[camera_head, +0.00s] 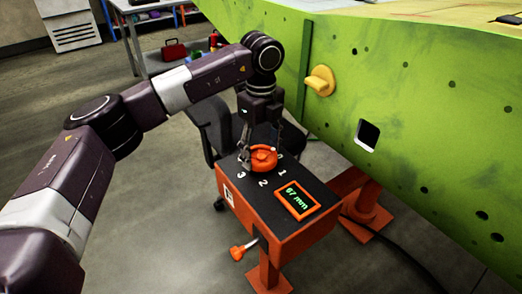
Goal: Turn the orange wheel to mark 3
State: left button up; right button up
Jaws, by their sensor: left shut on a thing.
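The orange wheel (264,158) sits on the dark top of an orange control box (300,240). White marks 1, 2 and 3 are printed on the top around the wheel's near side, with 3 at the left and 1 at the right. A small display (297,200) on the box reads 67 mm in green. My left gripper (259,148) points down from above and is shut on the orange wheel. Its fingers partly hide the wheel and the marks behind it. I cannot tell which mark the wheel points to. My right gripper is not in view.
A large green wing panel (400,90) with holes and a yellow knob (320,81) stands right of the box. An orange-handled crank (240,250) sticks out of the box's front. A dark chair (213,128) stands behind. The floor at lower left is clear.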

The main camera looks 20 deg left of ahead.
pick_arm(q)
jog(key=shift+r+m+p, duration=0.15)
jog(key=shift+m+p, duration=0.2)
jog(key=shift+m, duration=0.25)
jog(key=m+p, duration=0.2)
jog(key=m, duration=0.2)
jog(key=m+p, duration=0.1)
jog(key=m, duration=0.4)
jog(key=shift+m+p, duration=0.35)
jog(key=shift+m, duration=0.05)
jog(key=m+p, duration=0.1)
jog(key=m, duration=0.3)
jog(key=shift+d, duration=0.1)
jog(key=m, duration=0.7)
jog(key=shift+m, duration=0.3)
jog(key=m, duration=0.4)
jog(key=shift+m, duration=0.3)
jog(key=m, duration=0.3)
jog(key=shift+m, duration=2.4)
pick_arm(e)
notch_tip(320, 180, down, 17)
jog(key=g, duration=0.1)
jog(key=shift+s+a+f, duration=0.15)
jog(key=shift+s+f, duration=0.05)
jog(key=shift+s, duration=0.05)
pick_arm(q)
jog(key=shift+m, duration=0.3)
